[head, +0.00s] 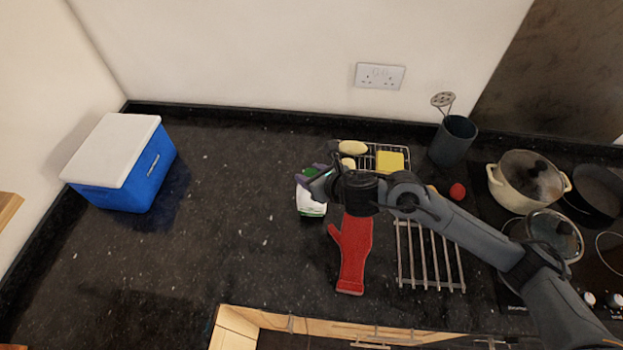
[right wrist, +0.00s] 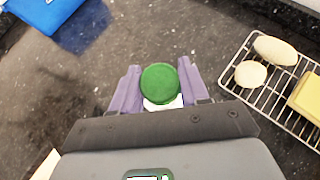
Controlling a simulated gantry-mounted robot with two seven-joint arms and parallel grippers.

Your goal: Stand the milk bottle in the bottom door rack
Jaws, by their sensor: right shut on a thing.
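The milk bottle (head: 311,205) is white with a green band low on its side in the head view. Its round green cap (right wrist: 160,83) faces the camera in the right wrist view. My right gripper (head: 316,183) has its purple fingers on either side of the bottle's top, just below the cap, and is shut on it. The bottle is over the dark counter; I cannot tell whether its base touches it. Part of the bottle is hidden by the gripper. No bottom door rack can be made out in either view. My left gripper is not in view.
A red oven mitt (head: 353,255) and a metal trivet (head: 429,256) lie right of the bottle. A wire rack (head: 368,163) with food stands behind. A blue cooler box (head: 137,190) is at left, pots (head: 505,190) at right. The counter between cooler and bottle is clear.

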